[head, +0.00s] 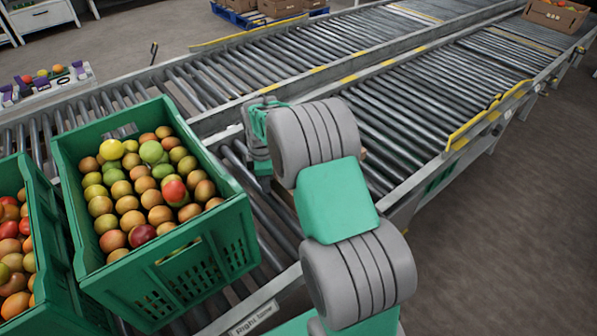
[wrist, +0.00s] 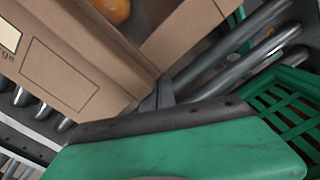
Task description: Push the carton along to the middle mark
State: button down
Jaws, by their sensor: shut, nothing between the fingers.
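A brown cardboard carton (wrist: 75,65) fills the upper left of the wrist view, with its printed side and open top showing. A round orange fruit (wrist: 112,9) is inside it. My gripper (wrist: 165,92) is shut and empty, its grey fingertips close against the carton's lower corner; I cannot tell if they touch. In the head view my arm hides this carton almost wholly. Another carton (head: 552,16) with fruit stands at the far right end of the roller conveyor (head: 420,115). I cannot tell which band across the rollers is the middle mark.
The crate side (wrist: 290,100) shows at the wrist view's right. Yellow guide rails (head: 485,122) edge the conveyor. Rollers beyond my arm are clear.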

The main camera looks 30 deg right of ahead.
jog(key=shift+w+d+p, duration=0.15)
jog(key=shift+w+d, duration=0.25)
jog(key=shift+d, duration=1.55)
jog(key=shift+w+d+p, duration=0.2)
jog(key=shift+w+d, duration=0.15)
jog(key=shift+d, duration=1.65)
jog(key=shift+w+d+p, duration=0.15)
jog(key=shift+w+d, duration=0.25)
jog(key=shift+d, duration=1.55)
jog(key=shift+w+d, duration=0.35)
jog(key=shift+d, duration=1.6)
jog(key=shift+w+d, duration=0.4)
jog(key=shift+d, duration=1.6)
jog(key=shift+w+d, duration=0.35)
jog(key=shift+d, duration=1.6)
jog(key=shift+p, duration=0.3)
